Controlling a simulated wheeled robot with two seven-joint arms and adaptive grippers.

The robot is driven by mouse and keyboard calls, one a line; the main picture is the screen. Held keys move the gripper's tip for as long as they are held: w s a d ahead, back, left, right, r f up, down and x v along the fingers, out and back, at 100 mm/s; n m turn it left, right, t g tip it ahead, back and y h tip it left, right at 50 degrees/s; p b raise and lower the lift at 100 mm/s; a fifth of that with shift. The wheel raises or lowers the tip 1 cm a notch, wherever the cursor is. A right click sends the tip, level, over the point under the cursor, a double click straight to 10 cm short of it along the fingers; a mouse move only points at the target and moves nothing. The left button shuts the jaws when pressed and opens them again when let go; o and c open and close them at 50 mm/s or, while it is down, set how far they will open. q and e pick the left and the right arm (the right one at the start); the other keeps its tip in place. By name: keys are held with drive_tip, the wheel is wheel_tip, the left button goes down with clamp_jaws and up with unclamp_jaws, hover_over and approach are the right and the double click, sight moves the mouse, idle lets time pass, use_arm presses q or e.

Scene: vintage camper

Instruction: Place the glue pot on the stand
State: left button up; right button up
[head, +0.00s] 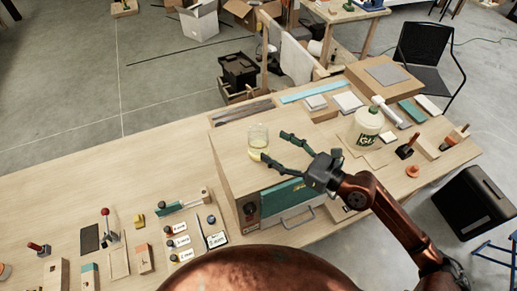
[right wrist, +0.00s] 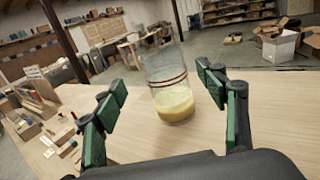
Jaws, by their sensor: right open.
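A clear glass pot with pale yellow glue in its bottom (head: 258,137) stands upright on the wooden top of a box with a teal front (head: 225,160). I take it to be the glue pot. My right gripper (head: 273,149) is open, just right of the pot and pointing at it. In the right wrist view the pot (right wrist: 172,95) shows ahead, between the two spread fingers of the gripper (right wrist: 168,115), with no visible contact. I cannot tell which thing is the stand. My left gripper is not in view.
A white glue bottle (head: 367,128) stands behind my right gripper among blocks and tools. The bench's far left (head: 60,205) is bare.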

sight(250, 131)
drive_tip(key=p+x, duration=0.3)
drive_tip(key=x, duration=0.4)
drive_tip(key=shift+w+d+r, duration=0.1)
drive_tip(key=shift+w+r, duration=0.05)
drive_tip(key=shift+w, duration=0.15)
drive_tip(key=shift+w+a, duration=0.15)
drive_tip(key=shift+a, duration=0.1)
drive_tip(key=shift+c, duration=0.3)
drive_tip(key=shift+d, duration=0.1)
drive_tip(key=shift+c, duration=0.8)
clamp_jaws()
